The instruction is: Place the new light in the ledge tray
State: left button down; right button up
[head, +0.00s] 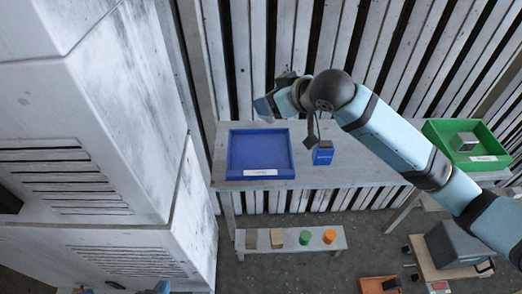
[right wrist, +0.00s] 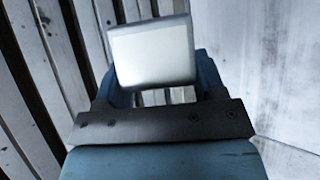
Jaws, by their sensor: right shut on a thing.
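My right arm reaches in from the right in the head view, over the back of the table. In the right wrist view my right gripper (right wrist: 153,75) is shut on a pale grey-white block, which I take as the new light (right wrist: 152,50). A blue tray (head: 233,155) with a white label lies on the table and looks empty; the label is too small to read. It may be the ledge tray. A blue piece at the bottom edge seems to be my left gripper (head: 161,287); its jaws are not clear.
A small blue box (head: 323,156) stands right of the tray. A green tray (head: 489,134) at the right holds a grey block (head: 464,141). A low bench (head: 290,251) carries several small pieces. A large white cabinet (head: 120,130) stands left; a slatted wall is behind.

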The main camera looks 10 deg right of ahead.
notch_tip(320, 180, down, 17)
jog(key=shift+f, duration=0.1)
dwell(0.3)
jog(key=shift+f, duration=0.1)
jog(key=o, duration=1)
jog(key=shift+c, duration=0.2)
jog(key=v, duration=1.2)
